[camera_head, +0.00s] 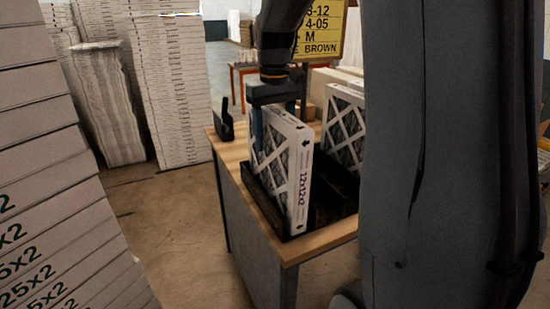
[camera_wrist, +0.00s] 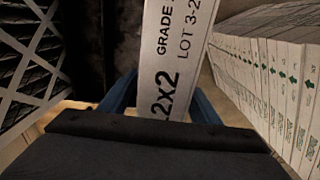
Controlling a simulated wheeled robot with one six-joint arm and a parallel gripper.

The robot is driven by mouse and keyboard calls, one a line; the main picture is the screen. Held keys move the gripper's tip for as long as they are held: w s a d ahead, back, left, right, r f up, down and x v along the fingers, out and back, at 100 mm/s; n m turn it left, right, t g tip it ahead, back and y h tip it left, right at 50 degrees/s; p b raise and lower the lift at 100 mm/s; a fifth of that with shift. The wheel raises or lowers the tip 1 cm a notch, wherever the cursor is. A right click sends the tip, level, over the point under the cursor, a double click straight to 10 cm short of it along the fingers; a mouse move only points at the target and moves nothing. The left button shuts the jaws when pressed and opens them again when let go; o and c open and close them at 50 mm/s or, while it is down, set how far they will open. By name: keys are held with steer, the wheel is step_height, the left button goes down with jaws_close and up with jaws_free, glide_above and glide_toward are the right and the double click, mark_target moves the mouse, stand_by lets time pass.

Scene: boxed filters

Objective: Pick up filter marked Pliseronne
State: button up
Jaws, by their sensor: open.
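A white-framed filter with a lattice face (camera_head: 287,168) stands upright in a black holder (camera_head: 265,203) on the table. Its edge reads "12x12x2". My gripper (camera_head: 276,125) is above it, pointing down, with a blue finger along its left face. In the wrist view the filter's edge (camera_wrist: 172,55), with "GRADE" and "LOT 3-2" legible, lies between the two blue fingers of my gripper (camera_wrist: 162,100). The jaws are open around it. A second lattice filter (camera_head: 343,128) stands to the right, partly hidden by my arm; no "Pliseronne" mark is legible on either.
The wooden table (camera_head: 292,252) has a small black object (camera_head: 223,122) at its far left corner. Tall stacks of white boxes (camera_head: 170,85) stand behind, and another stack (camera_head: 60,190) is close at left. Bare floor lies between. A yellow sign (camera_head: 322,32) stands behind.

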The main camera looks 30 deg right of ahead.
jaws_close()
stand_by(0.3)
